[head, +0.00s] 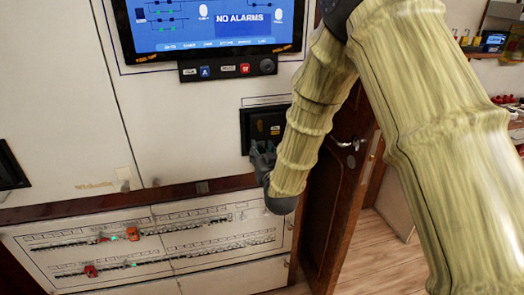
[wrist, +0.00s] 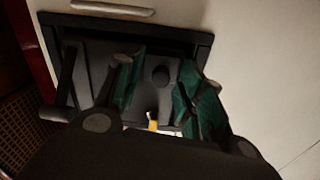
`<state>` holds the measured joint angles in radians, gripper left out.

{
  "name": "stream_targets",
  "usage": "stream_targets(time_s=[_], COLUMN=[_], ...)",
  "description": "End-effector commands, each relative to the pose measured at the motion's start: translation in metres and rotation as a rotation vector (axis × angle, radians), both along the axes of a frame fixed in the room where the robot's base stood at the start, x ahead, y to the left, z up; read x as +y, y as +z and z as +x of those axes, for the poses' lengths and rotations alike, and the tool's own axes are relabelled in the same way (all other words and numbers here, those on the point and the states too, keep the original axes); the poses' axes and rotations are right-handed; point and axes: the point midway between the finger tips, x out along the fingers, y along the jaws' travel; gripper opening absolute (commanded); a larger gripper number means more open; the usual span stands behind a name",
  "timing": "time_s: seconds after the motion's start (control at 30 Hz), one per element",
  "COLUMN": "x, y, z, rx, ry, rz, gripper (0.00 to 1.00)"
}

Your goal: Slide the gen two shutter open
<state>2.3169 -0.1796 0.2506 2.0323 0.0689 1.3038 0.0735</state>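A black framed unit (head: 246,118) is set in the white wall panel below the screen; I take it for the gen two shutter, but no label is readable. Its right part is hidden behind my arm. My gripper (head: 262,152) is at its lower edge. In the wrist view the black frame (wrist: 190,36) surrounds a dark face with a round dark knob (wrist: 160,75). My gripper (wrist: 158,92) has its green-padded fingers apart, in front of this face. A small yellow-tipped piece (wrist: 152,122) shows between the fingers, lower down. I cannot tell whether the fingers touch anything.
Breaker rows (head: 150,245) with a few red and orange pieces are below. A brown door (head: 340,190) with a handle is right of the panel, with bare wooden floor (head: 385,250) beyond.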

Motion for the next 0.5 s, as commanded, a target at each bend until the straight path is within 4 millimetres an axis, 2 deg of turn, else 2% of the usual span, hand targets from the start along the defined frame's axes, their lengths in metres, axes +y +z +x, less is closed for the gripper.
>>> stream_targets(time_s=[0.1, 0.13, 0.33, 0.5], x=[0.0, 0.0, -0.0002, -0.0002], y=[0.0, 0.0, 0.0001, 0.0003], z=[-0.0001, -0.0001, -0.0002, -0.0001], rx=[0.0, 0.0, 0.0, -0.001], ry=[0.0, 0.0, 0.0, 0.0], rz=[0.0, 0.0, 0.0, 0.0], gripper=[0.39, 0.35, 0.0, 0.0])
